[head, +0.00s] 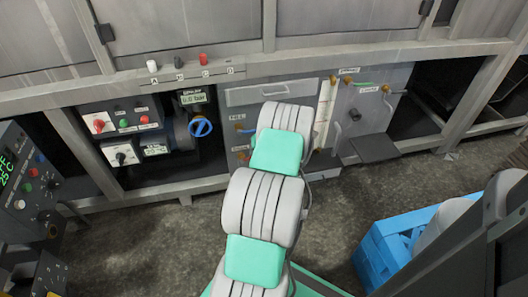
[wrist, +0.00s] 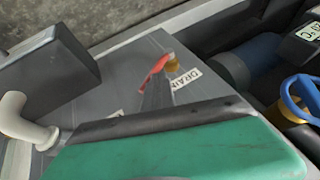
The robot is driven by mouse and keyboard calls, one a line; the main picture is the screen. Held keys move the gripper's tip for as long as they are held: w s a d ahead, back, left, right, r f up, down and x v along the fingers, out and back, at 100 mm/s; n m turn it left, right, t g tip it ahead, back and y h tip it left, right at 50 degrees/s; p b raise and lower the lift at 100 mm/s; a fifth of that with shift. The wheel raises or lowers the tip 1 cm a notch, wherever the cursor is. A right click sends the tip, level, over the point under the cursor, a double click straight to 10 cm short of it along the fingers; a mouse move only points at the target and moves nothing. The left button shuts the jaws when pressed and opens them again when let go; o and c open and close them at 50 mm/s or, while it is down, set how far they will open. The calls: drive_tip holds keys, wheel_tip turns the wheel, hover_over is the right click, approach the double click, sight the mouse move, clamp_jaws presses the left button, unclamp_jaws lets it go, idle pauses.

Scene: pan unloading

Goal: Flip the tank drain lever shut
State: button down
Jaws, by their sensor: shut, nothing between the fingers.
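The drain lever (wrist: 155,72) shows in the wrist view as a short red handle. It slants from a brass fitting (wrist: 173,63) toward the lower left of the picture. A white label reading DRAIN (wrist: 186,79), partly covered, is beside it on the grey panel. My gripper (wrist: 157,88) is shut and empty, its narrow dark fingers pointing at the lever from below in the wrist view. The fingertips are close to the red handle; I cannot tell whether they touch it. In the head view my arm hides the gripper, and I cannot make out the lever.
A dark box-like part (wrist: 50,80) and a pale pipe (wrist: 22,122) are left of the lever in the wrist view. A blue handwheel (head: 200,126) is left of my arm in the head view. A blue crate (head: 385,245) stands on the floor at right.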

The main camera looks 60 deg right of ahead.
drive_tip(key=shift+s+d+f+b, duration=0.35)
drive_tip(key=shift+s+d+f, duration=0.1)
drive_tip(key=shift+f, duration=0.2)
drive_tip(key=shift+s+d+f+b, duration=0.3)
drive_tip(key=shift+s+d+f, duration=0.1)
drive_tip(key=shift+f, duration=0.2)
drive_tip(key=s+d+f+p+v, duration=0.1)
drive_tip(key=p+v, duration=0.5)
drive_tip(key=v, duration=0.6)
drive_tip(key=shift+s+d, duration=0.5)
drive_tip(key=shift+d, duration=0.15)
drive_tip(key=shift+f, duration=0.1)
